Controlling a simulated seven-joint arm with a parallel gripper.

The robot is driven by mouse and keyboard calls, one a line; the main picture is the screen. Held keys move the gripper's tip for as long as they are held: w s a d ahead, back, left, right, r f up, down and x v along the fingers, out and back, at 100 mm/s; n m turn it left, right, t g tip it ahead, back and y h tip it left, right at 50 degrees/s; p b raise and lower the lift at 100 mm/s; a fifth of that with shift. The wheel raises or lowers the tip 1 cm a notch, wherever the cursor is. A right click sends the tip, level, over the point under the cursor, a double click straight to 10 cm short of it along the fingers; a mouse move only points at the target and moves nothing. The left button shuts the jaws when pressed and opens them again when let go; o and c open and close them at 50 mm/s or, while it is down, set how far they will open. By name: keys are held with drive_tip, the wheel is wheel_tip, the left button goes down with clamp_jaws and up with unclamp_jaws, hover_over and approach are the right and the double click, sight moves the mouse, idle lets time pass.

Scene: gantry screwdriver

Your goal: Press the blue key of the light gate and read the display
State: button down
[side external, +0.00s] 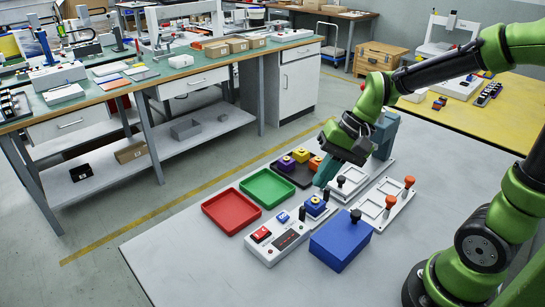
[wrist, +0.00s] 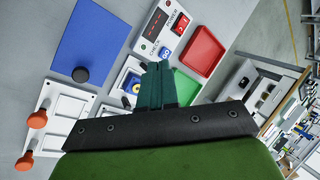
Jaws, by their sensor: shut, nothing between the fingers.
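The light gate (side external: 270,251) is a white box with a red power switch (side external: 261,234), a blue key (side external: 283,217) and a dark display (side external: 288,239). The wrist view shows its blue key (wrist: 164,53), red switch (wrist: 181,24) and display (wrist: 156,23) with small red marks too small to read. My gripper (side external: 321,184) is shut and empty, its teal fingers pointing down above a small stand (side external: 318,211) with a yellow and blue piece. In the wrist view the fingertips (wrist: 157,66) appear just beside the blue key; I see no contact in the side view.
A blue block with a black knob (side external: 338,241) stands right of the gate. A red tray (side external: 231,211) and green tray (side external: 268,188) lie behind it. A black tray (side external: 299,177) holds coloured pieces. White plates with orange knobs (side external: 389,201) lie at right.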

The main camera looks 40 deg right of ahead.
sight(287, 215)
drive_tip(key=w+a+f+m+y, duration=0.2)
drive_tip(key=w+a+m+y, duration=0.1)
drive_tip(key=w, duration=0.4)
drive_tip(key=shift+w+m+y, duration=0.15)
drive_tip(key=shift+m+y, duration=0.35)
drive_tip(key=shift+m, duration=0.1)
drive_tip(key=shift+f, duration=4.4)
drive_tip(key=shift+f, duration=0.4)
